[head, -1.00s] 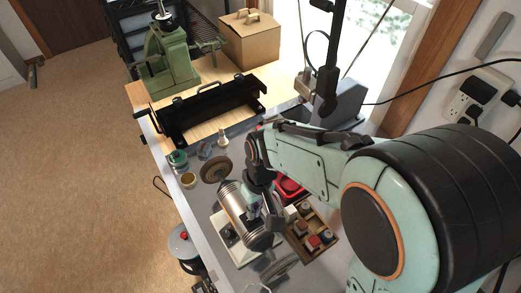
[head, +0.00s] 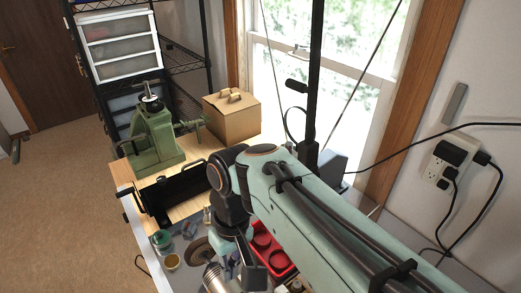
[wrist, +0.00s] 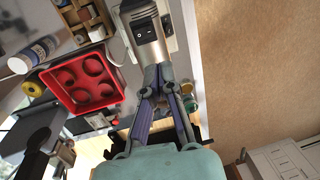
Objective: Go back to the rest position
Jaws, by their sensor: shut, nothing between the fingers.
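My gripper (wrist: 158,72) shows in the wrist view with its two fingers drawn together and nothing between them. A silver cylindrical device (wrist: 146,32) with a black switch lies beyond the fingertips in that view; I cannot tell the exact gap. In the head view my arm reaches in from the lower right, bends at the upper middle and hangs down over the bench. The gripper's fingertips are hard to make out there. The silver device (head: 215,279) is cut off by the bottom edge.
A red tray (wrist: 72,98) with round wells sits beside the gripper. A green machine (head: 157,145), a black metal frame (head: 160,203) and a cardboard box (head: 232,118) stand at the back of the bench. A window and wall outlet (head: 440,168) are behind. Open floor lies left.

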